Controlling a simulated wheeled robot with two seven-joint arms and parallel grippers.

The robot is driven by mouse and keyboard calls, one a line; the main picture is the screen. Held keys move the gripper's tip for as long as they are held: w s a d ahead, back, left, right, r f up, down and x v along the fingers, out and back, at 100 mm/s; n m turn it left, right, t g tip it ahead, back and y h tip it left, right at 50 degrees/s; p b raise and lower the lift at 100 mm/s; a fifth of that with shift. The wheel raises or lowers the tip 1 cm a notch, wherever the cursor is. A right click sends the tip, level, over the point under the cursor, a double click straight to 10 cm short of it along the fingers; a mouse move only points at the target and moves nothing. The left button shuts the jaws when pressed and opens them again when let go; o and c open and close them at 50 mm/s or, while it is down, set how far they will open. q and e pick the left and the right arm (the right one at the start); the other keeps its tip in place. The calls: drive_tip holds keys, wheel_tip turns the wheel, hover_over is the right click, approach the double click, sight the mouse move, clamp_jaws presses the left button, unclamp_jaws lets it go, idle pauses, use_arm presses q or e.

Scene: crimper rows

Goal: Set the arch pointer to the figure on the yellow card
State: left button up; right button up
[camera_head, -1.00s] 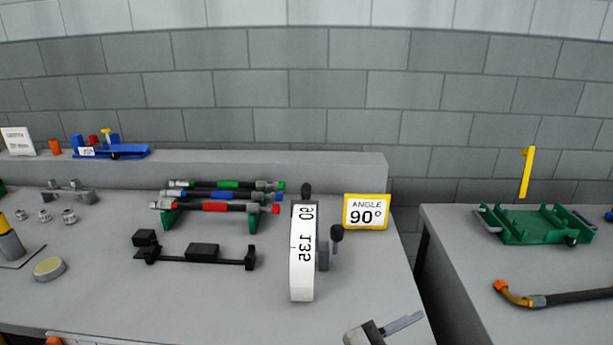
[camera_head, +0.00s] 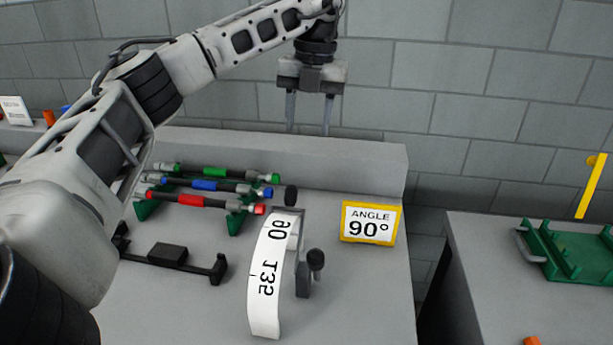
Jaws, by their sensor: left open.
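The yellow-framed card (camera_head: 370,222) reads "ANGLE 90°" and stands upright at the bench's right side. Left of it is the white arch scale (camera_head: 266,290), with the figures 90 and 135 on its face. A dark knob (camera_head: 316,260) on a grey bracket sits at the arch's right side. Another dark knob (camera_head: 291,195) shows at its far top end. I cannot tell which part is the pointer or which figure it stands at. My left gripper (camera_head: 308,133) is open and empty, fingers down, above and behind the arch, apart from it. My right gripper is not seen.
A green rack (camera_head: 236,222) holds several colour-banded tools left of the arch. A black bar fixture (camera_head: 170,255) lies in front of it, partly hidden by my left arm. A gap separates this bench from the right one, which bears a green tray (camera_head: 578,250).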

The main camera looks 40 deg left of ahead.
sight(292, 186)
use_arm(q)
drive_tip(key=shift+n, duration=0.3)
drive_tip(key=a+f, duration=0.1)
drive_tip(key=f, duration=0.4)
drive_tip(key=s+a+f, duration=0.1)
drive_tip(key=f, duration=0.3)
drive_tip(key=a+f, duration=0.1)
drive_tip(key=f, duration=0.4)
drive_tip(key=shift+s+f, duration=0.25)
drive_tip(key=shift+f, duration=0.05)
clamp_jaws()
